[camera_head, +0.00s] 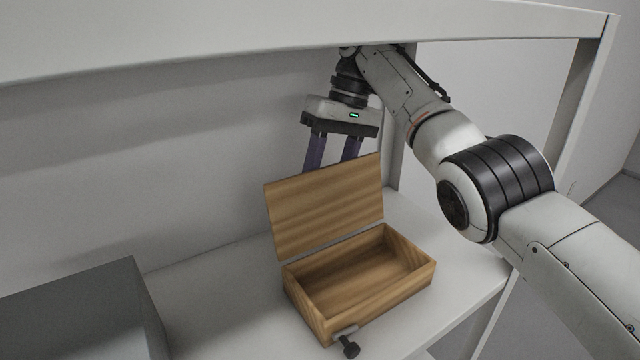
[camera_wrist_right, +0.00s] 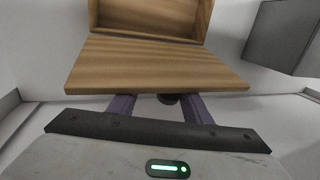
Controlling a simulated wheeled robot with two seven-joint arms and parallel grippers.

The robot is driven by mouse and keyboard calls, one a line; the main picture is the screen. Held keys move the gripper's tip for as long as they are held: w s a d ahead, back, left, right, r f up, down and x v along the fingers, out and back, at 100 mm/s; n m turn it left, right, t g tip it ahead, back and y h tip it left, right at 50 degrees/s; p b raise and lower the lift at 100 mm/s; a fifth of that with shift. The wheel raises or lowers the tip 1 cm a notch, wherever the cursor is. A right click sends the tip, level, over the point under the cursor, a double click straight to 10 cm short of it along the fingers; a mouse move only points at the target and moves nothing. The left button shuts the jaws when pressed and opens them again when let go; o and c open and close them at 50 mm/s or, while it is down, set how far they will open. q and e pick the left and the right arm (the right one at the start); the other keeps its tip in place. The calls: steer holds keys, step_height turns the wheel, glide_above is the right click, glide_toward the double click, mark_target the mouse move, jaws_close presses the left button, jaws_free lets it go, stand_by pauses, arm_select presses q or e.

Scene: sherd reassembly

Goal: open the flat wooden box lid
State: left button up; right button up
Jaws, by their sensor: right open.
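The wooden box (camera_head: 385,290) sits on the white shelf with its inside empty and facing up. Its flat lid (camera_head: 325,208) stands raised at the back edge, leaning a little backward. The lid (camera_wrist_right: 155,65) also shows in the right wrist view, with part of the box (camera_wrist_right: 155,17) beyond it. My right gripper (camera_head: 331,166) is behind the lid, its purple fingers apart and pointing down. The lid hides the fingertips, and I cannot tell whether they touch it. My left gripper is in neither view.
A dark metal piece with a knob (camera_head: 347,343) is at the box's front. A grey block (camera_head: 85,315) stands at the left on the shelf (camera_head: 225,290). An upper shelf board (camera_head: 250,30) runs above the gripper. Bare shelf lies between block and box.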

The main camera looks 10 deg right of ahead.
step_height(320, 180, up, 10)
steer(key=w+d+t, duration=0.1)
steer(key=shift+w, duration=0.15)
steer(key=shift+f, duration=0.1)
step_height(320, 180, down, 9)
steer(key=s+g, duration=0.1)
steer(key=shift+g, duration=0.3)
steer(key=shift+a+f, duration=0.1)
